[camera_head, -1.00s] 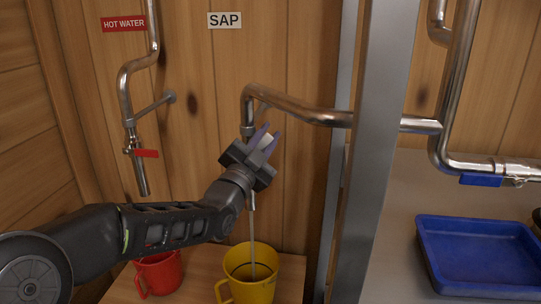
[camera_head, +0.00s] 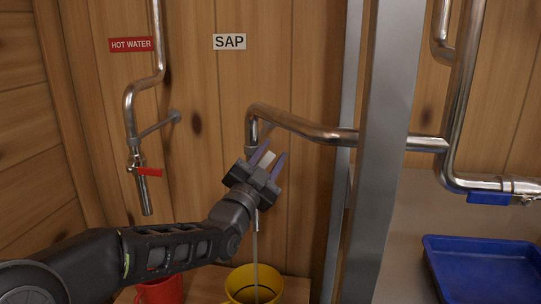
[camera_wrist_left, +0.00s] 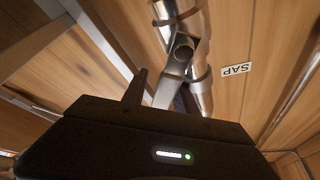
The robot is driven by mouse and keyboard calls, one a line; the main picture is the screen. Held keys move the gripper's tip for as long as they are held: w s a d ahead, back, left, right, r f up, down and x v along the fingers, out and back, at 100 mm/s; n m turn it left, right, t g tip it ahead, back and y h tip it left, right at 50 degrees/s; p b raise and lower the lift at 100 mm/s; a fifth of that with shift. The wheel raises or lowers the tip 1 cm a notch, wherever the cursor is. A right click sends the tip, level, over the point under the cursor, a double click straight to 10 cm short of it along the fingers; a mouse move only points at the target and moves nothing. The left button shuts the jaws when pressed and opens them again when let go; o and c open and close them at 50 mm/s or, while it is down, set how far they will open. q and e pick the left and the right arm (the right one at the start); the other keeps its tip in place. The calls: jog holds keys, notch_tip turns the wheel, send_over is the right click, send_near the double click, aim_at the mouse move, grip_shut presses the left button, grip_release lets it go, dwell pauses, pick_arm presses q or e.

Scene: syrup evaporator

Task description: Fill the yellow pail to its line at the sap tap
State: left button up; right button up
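The yellow pail (camera_head: 277,287) stands under the sap tap at the bottom edge of the head view, cut off by the frame. A thin stream (camera_head: 255,250) falls from the tap spout (camera_head: 257,222) into it. My right gripper is out of view.
A red container (camera_head: 160,291) stands left of the pail, below the hot-water tap with its red lever (camera_head: 149,172). The SAP sign (camera_head: 229,42) is on the wooden wall. A metal post (camera_head: 383,150) rises to the right, with a blue tray (camera_head: 485,265) beyond it.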

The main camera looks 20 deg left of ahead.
pick_arm(q)
jog(key=shift+a+r, duration=0.25)
jog(key=shift+a, duration=0.05)
